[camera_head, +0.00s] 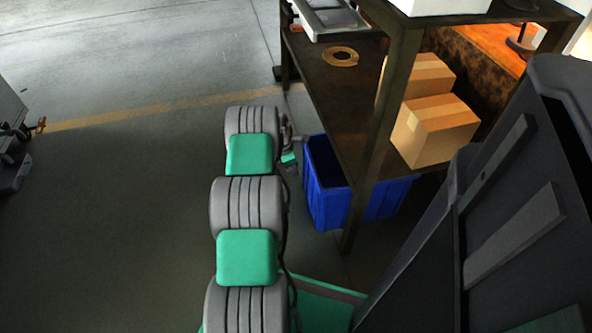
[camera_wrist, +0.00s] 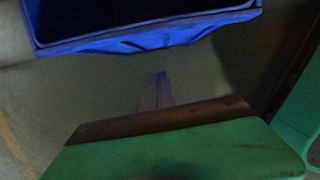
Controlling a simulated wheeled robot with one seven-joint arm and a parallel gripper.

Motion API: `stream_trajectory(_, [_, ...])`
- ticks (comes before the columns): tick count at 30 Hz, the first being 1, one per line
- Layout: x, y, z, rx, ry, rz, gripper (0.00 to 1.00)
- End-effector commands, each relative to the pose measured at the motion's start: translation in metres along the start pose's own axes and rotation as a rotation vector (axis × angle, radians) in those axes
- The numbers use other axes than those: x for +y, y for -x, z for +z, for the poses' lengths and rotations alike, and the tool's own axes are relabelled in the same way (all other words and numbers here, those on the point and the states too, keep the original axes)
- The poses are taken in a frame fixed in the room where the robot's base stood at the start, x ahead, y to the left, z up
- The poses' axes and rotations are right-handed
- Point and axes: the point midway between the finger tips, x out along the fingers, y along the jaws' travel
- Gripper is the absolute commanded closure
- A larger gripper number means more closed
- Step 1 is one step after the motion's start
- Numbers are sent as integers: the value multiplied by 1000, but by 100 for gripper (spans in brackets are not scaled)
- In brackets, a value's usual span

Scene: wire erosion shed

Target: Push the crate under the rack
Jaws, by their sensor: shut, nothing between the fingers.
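The blue crate (camera_head: 330,205) stands on the floor at the rack's near left end. Part of it is under the rack's lower shelf, and its left part sticks out past the shelf edge. A rack leg hides some of it. My gripper (camera_head: 292,167) is low, just left of the crate. In the wrist view the fingers of my gripper (camera_wrist: 158,78) are shut and empty, pointing at the crate's near wall (camera_wrist: 150,40). A small gap of floor shows between the fingertips and the crate there. The dark metal rack (camera_head: 335,115) stands at right.
Two cardboard boxes (camera_head: 435,125) and a tan ring (camera_head: 341,56) sit on the rack's lower shelf. A rack leg (camera_head: 372,170) stands close by the crate. A grey wheeled unit (camera_head: 10,125) is at far left. The floor left of my arm is clear, with a yellow line.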

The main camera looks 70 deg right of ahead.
Motion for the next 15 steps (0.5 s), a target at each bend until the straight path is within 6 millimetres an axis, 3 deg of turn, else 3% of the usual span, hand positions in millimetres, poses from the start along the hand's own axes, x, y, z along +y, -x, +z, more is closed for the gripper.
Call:
stream_trajectory(1, [0,-17,-2,0,0,-2,100])
stream_trajectory(9, [0,-76,-2,1,-1,-1,100])
stream_trajectory(15, [0,-79,30,0,-3,2,100])
